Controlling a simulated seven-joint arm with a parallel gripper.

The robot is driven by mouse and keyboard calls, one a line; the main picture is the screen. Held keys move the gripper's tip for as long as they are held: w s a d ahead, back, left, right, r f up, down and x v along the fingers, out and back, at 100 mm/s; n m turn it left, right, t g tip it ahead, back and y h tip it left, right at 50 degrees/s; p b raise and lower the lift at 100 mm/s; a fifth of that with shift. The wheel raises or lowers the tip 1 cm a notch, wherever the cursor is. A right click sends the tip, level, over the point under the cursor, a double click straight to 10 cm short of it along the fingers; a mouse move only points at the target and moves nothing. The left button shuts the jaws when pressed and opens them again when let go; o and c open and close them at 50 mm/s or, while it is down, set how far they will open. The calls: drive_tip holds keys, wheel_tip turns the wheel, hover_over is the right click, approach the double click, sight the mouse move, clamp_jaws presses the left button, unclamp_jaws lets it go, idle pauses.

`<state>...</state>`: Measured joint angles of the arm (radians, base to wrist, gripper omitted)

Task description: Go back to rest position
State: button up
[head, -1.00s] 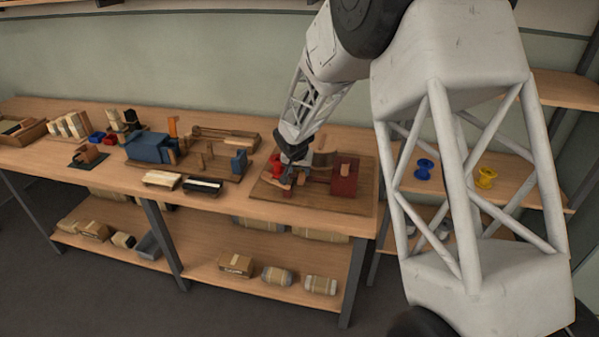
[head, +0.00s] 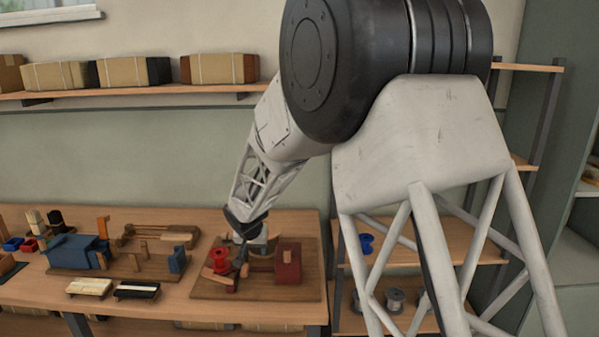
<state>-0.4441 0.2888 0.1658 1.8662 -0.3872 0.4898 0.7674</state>
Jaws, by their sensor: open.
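My gripper (head: 241,262) is at the end of my arm, low over the wooden board (head: 213,284) at the right end of the workbench. Its jaws are open, and nothing shows held between them. A red spool (head: 220,260) stands just to the left of the gripper. A dark red block (head: 288,265) stands on the board to the right. The gripper partly hides the small parts between the spool and the block, so I cannot tell whether it touches any of them.
Left of the board stand a blue fixture (head: 75,251), a brush block with pale bristles (head: 89,287) and one with a dark body (head: 137,290). A shelf with wrapped boxes (head: 134,71) runs along the wall. A rack holding spools (head: 395,299) stands right, behind my arm.

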drive_tip(key=s+d+r, duration=1.8)
drive_tip(key=d+r, duration=0.3)
drive_tip(key=s+d+r, duration=0.2)
drive_tip(key=s+d, duration=0.2)
drive_tip(key=s, duration=0.6)
drive_tip(key=s+d+r+t, duration=0.1)
drive_tip(key=s+d, duration=0.3)
drive_tip(key=s, duration=0.7)
drive_tip(key=s+d+r, duration=0.2)
drive_tip(key=s+d, duration=0.2)
drive_tip(key=s, duration=0.6)
wheel_tip(320, 180, down, 10)
drive_tip(key=w+g, duration=0.1)
drive_tip(key=g, duration=0.2)
drive_tip(key=shift+w+d, duration=0.2)
drive_tip(key=shift+d, duration=0.15)
